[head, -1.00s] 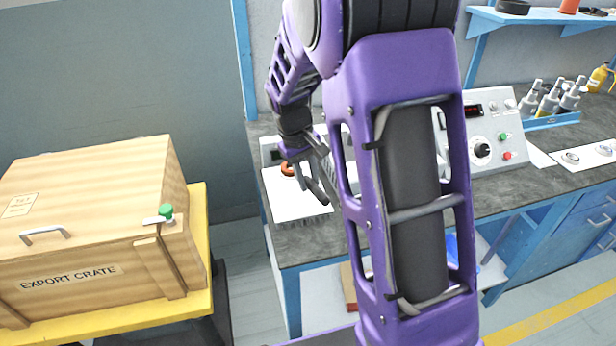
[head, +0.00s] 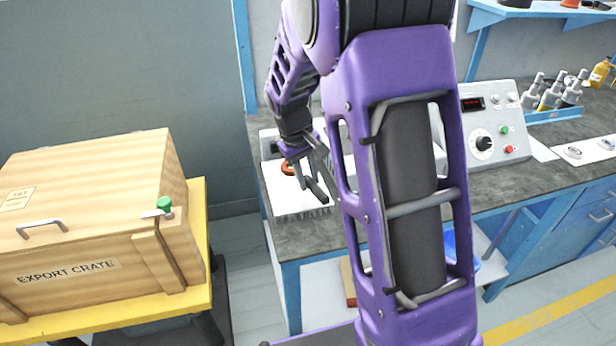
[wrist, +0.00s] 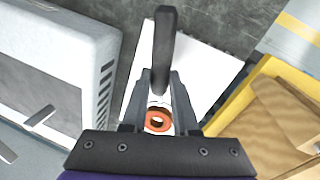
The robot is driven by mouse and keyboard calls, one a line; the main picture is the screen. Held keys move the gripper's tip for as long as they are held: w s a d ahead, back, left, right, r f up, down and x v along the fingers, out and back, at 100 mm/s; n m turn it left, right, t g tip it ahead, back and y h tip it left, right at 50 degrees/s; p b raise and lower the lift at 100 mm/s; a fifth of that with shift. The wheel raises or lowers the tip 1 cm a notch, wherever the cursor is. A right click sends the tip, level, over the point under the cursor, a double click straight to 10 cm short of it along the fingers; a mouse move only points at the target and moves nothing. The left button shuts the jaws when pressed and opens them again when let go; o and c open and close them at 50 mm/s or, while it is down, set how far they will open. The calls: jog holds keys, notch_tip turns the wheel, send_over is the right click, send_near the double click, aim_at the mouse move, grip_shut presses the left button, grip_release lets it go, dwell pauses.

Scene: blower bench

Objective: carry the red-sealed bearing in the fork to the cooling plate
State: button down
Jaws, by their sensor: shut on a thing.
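The cooling plate is a white finned slab (head: 282,200) at the left end of the bench; it also shows in the wrist view (wrist: 209,78). My gripper (wrist: 163,85) is over it, shut on the fork, whose dark grey bar (wrist: 165,42) sticks out beyond the fingers. In the head view the fork (head: 318,190) slants over the plate. The red-sealed bearing (wrist: 157,122), an orange-red ring, shows between my fingers and palm, and as a small patch in the head view (head: 288,168). I cannot tell whether it touches the plate. My arm hides part of the bench.
An export crate (head: 90,230) with a green knob stands on a yellow cart (head: 200,215) left of the bench, across a floor gap. A white vented housing (wrist: 65,40) is beside the plate. A control box (head: 490,130) and several bottles (head: 555,92) stand farther right.

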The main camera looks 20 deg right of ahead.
jog(key=shift+f, duration=0.1)
jog(key=c, duration=0.6)
grip_release()
